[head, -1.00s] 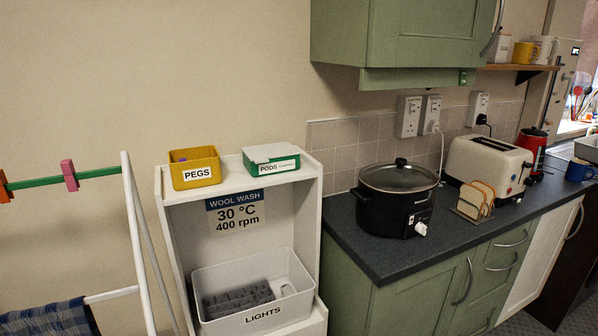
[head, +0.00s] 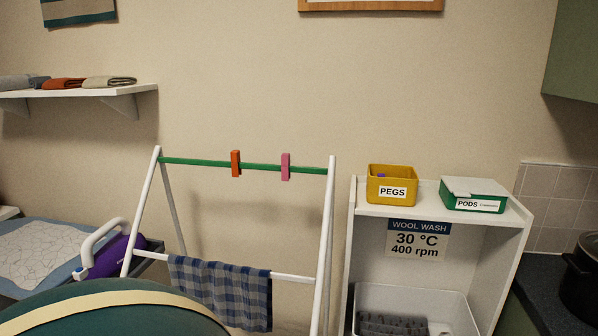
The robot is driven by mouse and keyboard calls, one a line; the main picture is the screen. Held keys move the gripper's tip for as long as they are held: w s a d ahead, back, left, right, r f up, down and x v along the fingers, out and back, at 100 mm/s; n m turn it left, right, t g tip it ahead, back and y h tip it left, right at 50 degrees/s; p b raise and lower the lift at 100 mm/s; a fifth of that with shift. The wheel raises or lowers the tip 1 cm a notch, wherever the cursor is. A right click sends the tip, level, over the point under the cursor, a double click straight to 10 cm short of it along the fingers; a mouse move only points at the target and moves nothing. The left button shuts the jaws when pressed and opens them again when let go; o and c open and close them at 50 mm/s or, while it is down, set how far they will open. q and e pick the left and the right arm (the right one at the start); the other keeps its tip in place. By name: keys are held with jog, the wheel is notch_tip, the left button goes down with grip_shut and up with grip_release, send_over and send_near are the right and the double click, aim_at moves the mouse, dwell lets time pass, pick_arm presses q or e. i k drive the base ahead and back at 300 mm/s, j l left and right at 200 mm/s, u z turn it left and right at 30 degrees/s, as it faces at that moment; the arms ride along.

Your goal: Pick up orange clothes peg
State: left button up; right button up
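The orange clothes peg (head: 235,163) is clipped upright on the green top rail (head: 204,162) of a white drying rack, left of the rail's middle. A pink clothes peg (head: 285,167) is clipped on the same rail to its right. Neither of my grippers shows in the head view, so their state cannot be seen.
A checked cloth (head: 222,292) hangs on the rack's lower bar. A white shelf unit (head: 432,213) to the right bears a yellow PEGS box (head: 391,184) with something purple inside and a green PODS box (head: 473,195).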

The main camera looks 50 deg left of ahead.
aim_at(234, 154)
jog(key=u, duration=2.05)
